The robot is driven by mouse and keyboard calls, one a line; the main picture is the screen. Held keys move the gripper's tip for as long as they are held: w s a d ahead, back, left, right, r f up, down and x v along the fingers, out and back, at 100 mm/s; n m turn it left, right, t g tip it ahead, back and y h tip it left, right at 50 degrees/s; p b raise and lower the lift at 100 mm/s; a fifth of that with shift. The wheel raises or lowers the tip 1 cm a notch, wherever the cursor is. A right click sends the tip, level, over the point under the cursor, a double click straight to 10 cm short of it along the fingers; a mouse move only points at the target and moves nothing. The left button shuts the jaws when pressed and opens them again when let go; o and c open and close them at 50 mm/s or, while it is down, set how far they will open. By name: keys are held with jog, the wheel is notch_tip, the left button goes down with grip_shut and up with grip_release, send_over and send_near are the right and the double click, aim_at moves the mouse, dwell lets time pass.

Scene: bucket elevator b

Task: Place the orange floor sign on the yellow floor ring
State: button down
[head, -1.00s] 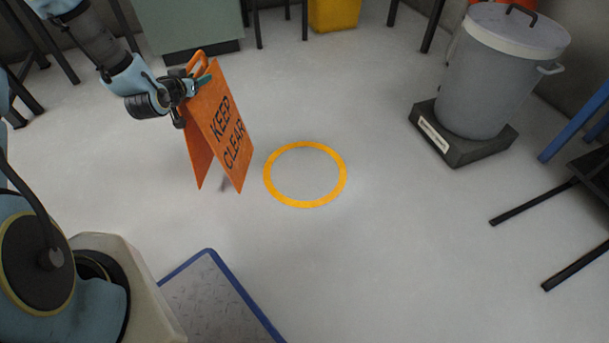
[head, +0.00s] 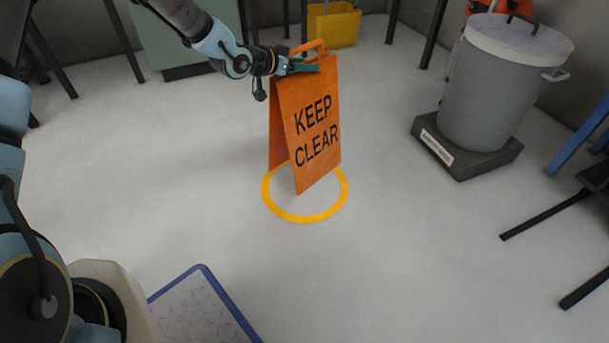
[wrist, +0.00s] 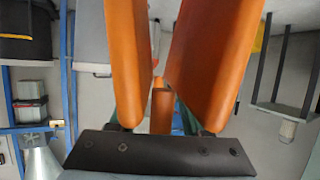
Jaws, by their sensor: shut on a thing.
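The orange floor sign (head: 312,122), an A-frame reading KEEP CLEAR, is upright in the middle of the head view. My gripper (head: 304,66) is shut on the sign near its top handle. The yellow floor ring (head: 305,218) lies flat on the floor. In the picture the sign's lower edges overlap the ring and hide its far part. I cannot tell whether the sign touches the floor or hangs just above it. In the wrist view the sign's orange panels (wrist: 214,60) fill the middle, close to the camera.
A grey bin (head: 497,90) with a lid stands on a dark base (head: 465,158) at the right. A yellow container (head: 333,28) stands at the back. A blue-edged panel (head: 205,310) lies at the front left. Dark table legs are at the right. The floor around the ring is clear.

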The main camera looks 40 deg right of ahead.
aim_at(272, 98)
notch_tip(272, 98, down, 10)
jog(key=b, duration=0.3)
jog(key=shift+d+r, duration=0.1)
jog(key=shift+b, duration=0.3)
jog(key=shift+c, duration=1.8)
grip_release()
jog(key=shift+a+r, duration=0.15)
jog(key=shift+a, duration=0.2)
jog(key=p+v, duration=0.3)
jog(key=v, duration=0.8)
jog(key=shift+s+a, duration=0.1)
jog(key=shift+a, duration=0.1)
